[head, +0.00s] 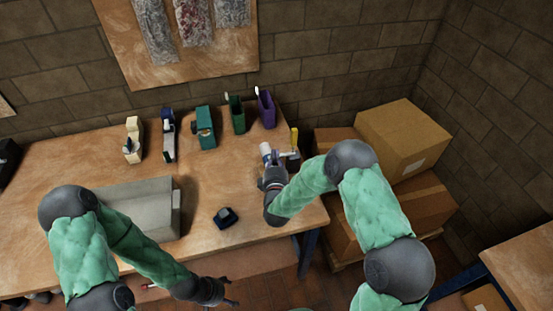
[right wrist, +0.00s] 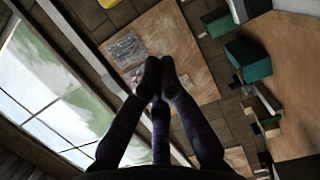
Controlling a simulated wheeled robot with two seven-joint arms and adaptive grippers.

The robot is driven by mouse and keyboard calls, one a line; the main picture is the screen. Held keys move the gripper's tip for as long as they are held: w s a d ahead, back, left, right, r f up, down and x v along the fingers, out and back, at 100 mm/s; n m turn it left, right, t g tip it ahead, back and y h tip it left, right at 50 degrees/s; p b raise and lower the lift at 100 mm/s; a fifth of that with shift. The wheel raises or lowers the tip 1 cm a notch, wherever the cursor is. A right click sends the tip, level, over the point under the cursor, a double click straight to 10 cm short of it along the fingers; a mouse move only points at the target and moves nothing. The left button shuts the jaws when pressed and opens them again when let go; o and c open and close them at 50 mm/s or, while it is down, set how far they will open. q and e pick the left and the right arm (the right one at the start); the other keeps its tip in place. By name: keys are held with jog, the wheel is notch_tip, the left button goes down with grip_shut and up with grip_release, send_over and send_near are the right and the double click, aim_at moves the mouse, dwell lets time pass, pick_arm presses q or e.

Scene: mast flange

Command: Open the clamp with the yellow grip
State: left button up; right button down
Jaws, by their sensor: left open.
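The yellow grip (head: 294,138) stands upright at the right end of the workbench, on a small dark clamp body (head: 291,160) partly hidden by my right arm. My right gripper (head: 267,164) is just left of the clamp in the head view, apart from the yellow grip; its fingers are hard to make out there. In the right wrist view its fingertips (right wrist: 160,72) are together with nothing visible between them. I cannot pick out the yellow grip in that view. My left gripper (head: 234,291) is open and empty, in front of the bench's front edge.
Several holders stand along the back: cream (head: 133,140), blue-grey (head: 169,137), teal (head: 205,128), green (head: 236,114) and purple (head: 266,108). A grey case (head: 140,205) and a small dark block (head: 226,217) lie on the bench. Cardboard boxes (head: 403,135) are stacked to the right.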

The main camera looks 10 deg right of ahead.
jog(key=w+d, duration=0.5)
jog(key=w, duration=0.1)
jog(key=shift+b, duration=0.35)
jog(key=shift+d, duration=0.25)
jog(key=shift+d+m, duration=0.25)
jog(key=shift+m, duration=0.15)
